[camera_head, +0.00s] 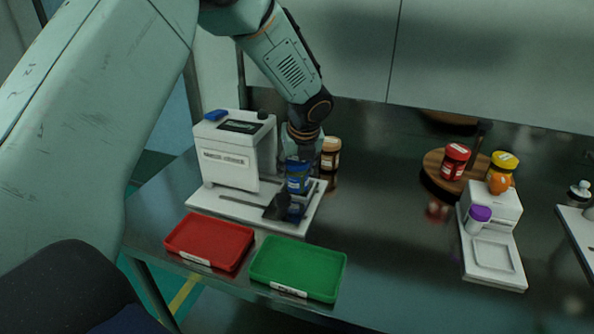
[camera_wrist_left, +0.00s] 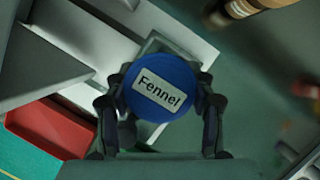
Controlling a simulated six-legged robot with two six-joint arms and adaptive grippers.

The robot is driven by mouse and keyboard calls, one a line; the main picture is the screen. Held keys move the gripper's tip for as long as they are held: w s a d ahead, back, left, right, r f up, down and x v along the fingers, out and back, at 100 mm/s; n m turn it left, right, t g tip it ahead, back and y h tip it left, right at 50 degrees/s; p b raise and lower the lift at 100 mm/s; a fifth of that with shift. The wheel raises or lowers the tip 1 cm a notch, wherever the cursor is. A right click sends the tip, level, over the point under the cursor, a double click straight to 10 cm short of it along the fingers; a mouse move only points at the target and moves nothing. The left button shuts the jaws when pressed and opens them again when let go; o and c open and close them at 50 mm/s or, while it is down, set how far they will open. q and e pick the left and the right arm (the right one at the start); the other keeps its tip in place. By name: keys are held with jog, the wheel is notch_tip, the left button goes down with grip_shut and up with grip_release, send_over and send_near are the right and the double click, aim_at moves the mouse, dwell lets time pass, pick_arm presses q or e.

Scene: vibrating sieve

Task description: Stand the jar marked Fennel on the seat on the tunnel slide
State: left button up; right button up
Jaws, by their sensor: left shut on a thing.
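The jar marked Fennel (camera_head: 298,183) has a blue lid, and its label reads clearly in the left wrist view (camera_wrist_left: 160,88). My left gripper (camera_head: 299,168) is shut on it from above, with a finger on each side of the lid in the wrist view (camera_wrist_left: 160,105). The jar looks upright over the front right of the white machine's base plate (camera_head: 232,217). A dark slide part (camera_head: 272,212) shows just below it, with a blue patch that may be a reflection. I cannot tell whether the jar's bottom touches the seat. My right gripper is not in view.
A brown jar (camera_head: 330,154) stands close behind the held jar. A red tray (camera_head: 209,241) and a green tray (camera_head: 298,268) lie in front. Other jars stand on a wooden round (camera_head: 433,164) and a white device (camera_head: 493,206) at right. The table's middle is clear.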

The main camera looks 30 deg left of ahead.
pick_arm(q)
jog(key=shift+w+d+r, duration=0.1)
jog(key=shift+d+r, duration=0.05)
jog(key=o, duration=0.9)
jog(key=shift+a+f, duration=0.25)
jog(key=o, duration=0.3)
jog(key=shift+d+r, duration=0.15)
jog(key=shift+d, duration=0.05)
jog(key=shift+a, duration=0.1)
jog(key=p+v, duration=0.3)
jog(key=v, duration=0.9)
jog(key=shift+p, duration=0.35)
